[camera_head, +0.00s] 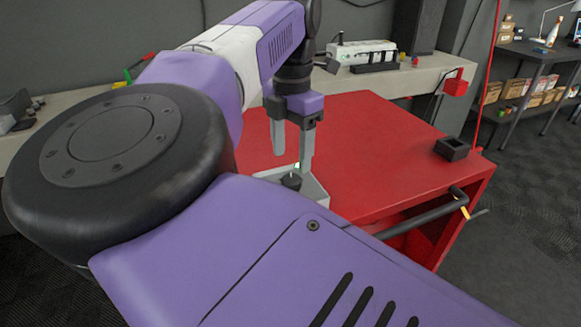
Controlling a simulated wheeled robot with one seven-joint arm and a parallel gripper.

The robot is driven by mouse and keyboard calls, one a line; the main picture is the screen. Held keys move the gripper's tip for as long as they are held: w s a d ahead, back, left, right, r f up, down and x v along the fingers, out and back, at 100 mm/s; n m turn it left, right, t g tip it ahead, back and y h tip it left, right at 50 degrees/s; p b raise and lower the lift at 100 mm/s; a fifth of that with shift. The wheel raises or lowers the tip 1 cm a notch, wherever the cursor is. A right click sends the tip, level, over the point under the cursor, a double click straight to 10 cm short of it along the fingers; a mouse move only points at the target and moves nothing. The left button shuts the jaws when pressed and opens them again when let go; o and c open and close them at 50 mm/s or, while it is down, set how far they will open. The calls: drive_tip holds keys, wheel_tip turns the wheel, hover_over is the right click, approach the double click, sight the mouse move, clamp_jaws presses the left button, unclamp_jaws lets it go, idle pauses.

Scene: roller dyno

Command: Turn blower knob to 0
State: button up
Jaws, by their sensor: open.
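A grey control box (314,188) sits at the near left edge of the red cart top, partly hidden by my own purple arm. A dark round knob (291,181) shows on it, most likely the blower knob; its markings and pointer are too small to read. My gripper (292,164) points down just above the knob, with its two grey fingers apart and nothing between them. The right finger reaches lower in the picture and overlaps the box. I cannot tell whether either finger touches the knob.
The red cart top (385,140) is mostly clear, with a small black open box (452,148) at its right edge. A black bar handle (425,213) juts from its front. Shelves (536,60) stand back right.

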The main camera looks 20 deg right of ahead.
sight(292, 178)
drive_tip(key=shift+f, duration=2.8)
clamp_jaws()
